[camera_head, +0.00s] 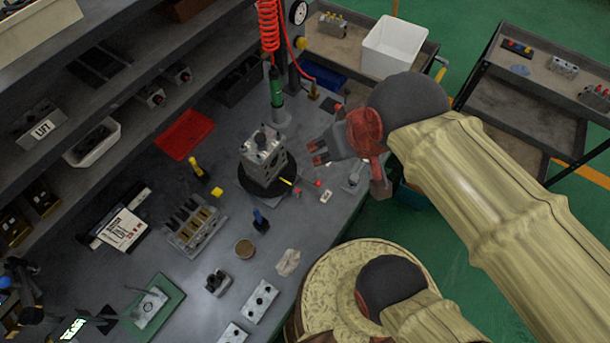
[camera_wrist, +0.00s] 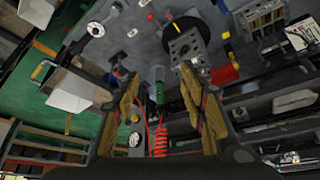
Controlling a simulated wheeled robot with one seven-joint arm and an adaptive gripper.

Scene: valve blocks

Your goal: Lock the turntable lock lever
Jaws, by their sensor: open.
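The turntable (camera_head: 246,183) is a black disc on the grey bench, with a grey metal valve block (camera_head: 262,157) standing on it. In the wrist view the turntable (camera_wrist: 207,35) and valve block (camera_wrist: 187,45) are at the top. A small lever with a red knob (camera_head: 318,183) sticks out beside the disc's right edge; it looks like the lock lever. A red knob also shows in the wrist view (camera_wrist: 150,16). A yellow pointer (camera_head: 287,181) lies at the disc's rim. My gripper (camera_head: 318,153) is open and empty, right of the valve block, apart from the knob. Its fingers (camera_wrist: 160,105) spread wide in the wrist view.
A green tool (camera_head: 276,88) hangs on a red coiled hose behind the turntable. A small grey fixture (camera_head: 354,176) stands at the bench's right edge. A red tray (camera_head: 184,134) lies at left.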

